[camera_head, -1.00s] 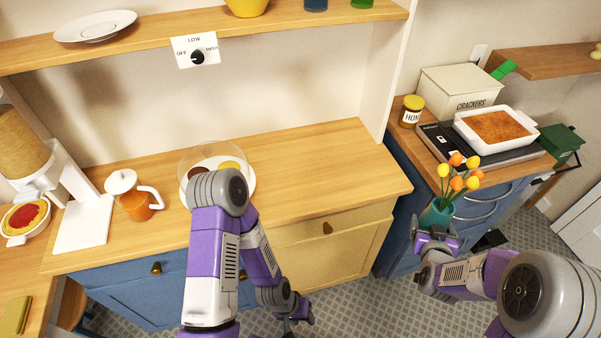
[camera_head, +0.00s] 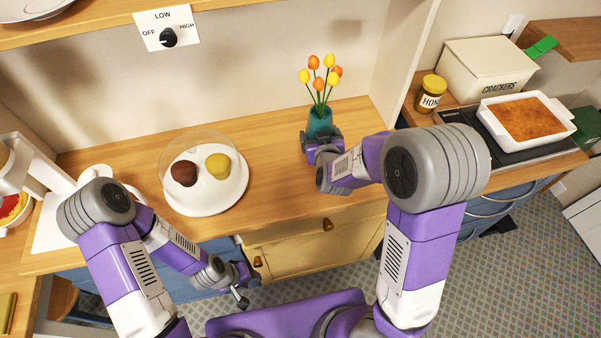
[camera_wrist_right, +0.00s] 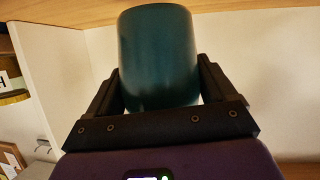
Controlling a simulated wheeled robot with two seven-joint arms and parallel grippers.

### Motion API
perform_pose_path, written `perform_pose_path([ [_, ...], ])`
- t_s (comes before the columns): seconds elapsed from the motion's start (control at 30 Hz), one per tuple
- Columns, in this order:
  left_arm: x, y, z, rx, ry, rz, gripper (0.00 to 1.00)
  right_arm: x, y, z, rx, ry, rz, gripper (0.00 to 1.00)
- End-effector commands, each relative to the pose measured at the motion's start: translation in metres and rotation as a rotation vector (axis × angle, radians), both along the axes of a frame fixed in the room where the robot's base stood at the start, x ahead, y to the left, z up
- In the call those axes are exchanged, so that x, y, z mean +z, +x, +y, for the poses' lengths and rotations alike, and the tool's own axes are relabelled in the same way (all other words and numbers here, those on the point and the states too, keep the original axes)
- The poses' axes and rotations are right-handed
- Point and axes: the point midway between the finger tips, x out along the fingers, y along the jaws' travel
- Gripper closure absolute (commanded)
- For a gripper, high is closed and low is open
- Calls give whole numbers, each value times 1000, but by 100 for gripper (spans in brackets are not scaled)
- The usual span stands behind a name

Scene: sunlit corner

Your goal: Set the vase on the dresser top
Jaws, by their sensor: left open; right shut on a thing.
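The teal vase (camera_head: 319,122) holds orange and yellow tulips (camera_head: 321,76). It is upright over the right part of the wooden dresser top (camera_head: 277,170), toward the back. My right gripper (camera_head: 321,140) is shut on the vase, and its fingers hide the lower part. The vase's teal wall (camera_wrist_right: 158,60) shows between both fingers in the right wrist view. I cannot tell whether its base touches the wood. My left gripper (camera_head: 240,288) is open and empty, low in front of the dresser's drawers.
A domed plate (camera_head: 207,202) with a brown and a yellow item stands left of the vase. A shelf (camera_head: 100,28) runs above, and a white side panel (camera_head: 403,60) rises to the right. Beyond it are a honey jar (camera_head: 431,94), a cracker box (camera_head: 483,68) and a baking dish (camera_head: 487,118).

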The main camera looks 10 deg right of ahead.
Motion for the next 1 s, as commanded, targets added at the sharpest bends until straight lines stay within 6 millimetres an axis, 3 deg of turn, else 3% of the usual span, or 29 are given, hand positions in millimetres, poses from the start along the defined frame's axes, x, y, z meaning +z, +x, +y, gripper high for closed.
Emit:
perform_pose_path([
  [0.27,-13,0,0,0,0,1,57,37,7,9,-169,5,-12,86],
  [0.53,-27,0,0,0,0,0,57,57,-12,18,-382,2,-9,86],
  [0.8,-39,0,0,0,0,0,57,56,-48,36,-549,-1,-5,86],
  [1.0,-48,0,0,0,0,0,57,41,-57,40,-578,-3,-3,86],
])
